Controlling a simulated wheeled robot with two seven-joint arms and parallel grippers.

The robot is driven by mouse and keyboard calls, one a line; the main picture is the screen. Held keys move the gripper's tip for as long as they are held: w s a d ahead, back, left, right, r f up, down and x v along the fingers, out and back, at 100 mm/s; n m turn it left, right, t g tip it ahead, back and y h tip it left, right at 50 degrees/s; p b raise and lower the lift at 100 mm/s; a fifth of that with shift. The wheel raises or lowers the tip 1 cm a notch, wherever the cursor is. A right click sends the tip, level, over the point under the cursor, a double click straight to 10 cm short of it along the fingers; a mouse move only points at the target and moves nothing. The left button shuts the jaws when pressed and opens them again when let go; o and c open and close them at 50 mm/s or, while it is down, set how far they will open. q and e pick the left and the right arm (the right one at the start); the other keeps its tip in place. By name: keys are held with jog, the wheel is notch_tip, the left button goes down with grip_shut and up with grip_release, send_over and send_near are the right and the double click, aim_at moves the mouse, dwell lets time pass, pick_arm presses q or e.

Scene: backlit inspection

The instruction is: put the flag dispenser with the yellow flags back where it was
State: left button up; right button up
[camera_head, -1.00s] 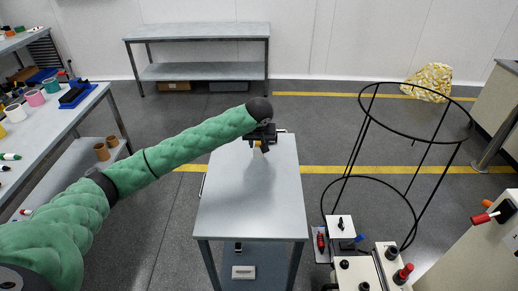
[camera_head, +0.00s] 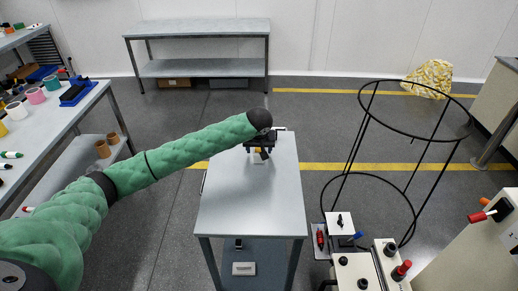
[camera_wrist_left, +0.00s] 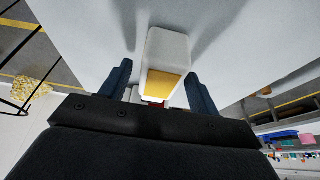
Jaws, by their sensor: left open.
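The flag dispenser (camera_wrist_left: 168,48) is a white block with a yellow patch of flags on the side towards the wrist camera. In the head view its white lower part (camera_head: 259,161) shows just under the gripper, at the far end of the grey cart top (camera_head: 245,205), and it appears to rest there. My left gripper (camera_head: 259,147) is open over it. In the left wrist view the two dark blue fingers (camera_wrist_left: 160,78) stand on either side of the dispenser, with a gap visible. My right gripper is out of view.
The rest of the cart top is clear. A black wire hoop stand (camera_head: 408,133) and control boxes (camera_head: 360,268) stand to the right. A workbench (camera_head: 50,125) with cups and tape rolls is at the left. An empty grey table (camera_head: 198,28) stands against the wall.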

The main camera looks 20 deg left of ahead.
pick_arm(q)
jog(key=shift+s+d+r, duration=0.1)
jog(key=shift+s+r, duration=0.1)
jog(key=shift+r, duration=0.35)
jog(key=b+v, duration=0.1)
jog(key=v, duration=0.1)
jog(key=shift+s+r, duration=0.15)
jog(key=shift+r, duration=0.1)
jog(key=b+v, duration=0.1)
jog(key=v, duration=0.7)
jog(key=shift+r+b, duration=0.15)
jog(key=shift+b, duration=0.2)
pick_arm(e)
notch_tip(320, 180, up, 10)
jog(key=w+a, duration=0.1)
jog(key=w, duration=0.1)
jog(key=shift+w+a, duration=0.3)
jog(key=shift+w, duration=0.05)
pick_arm(q)
jog(key=shift+s, duration=0.1)
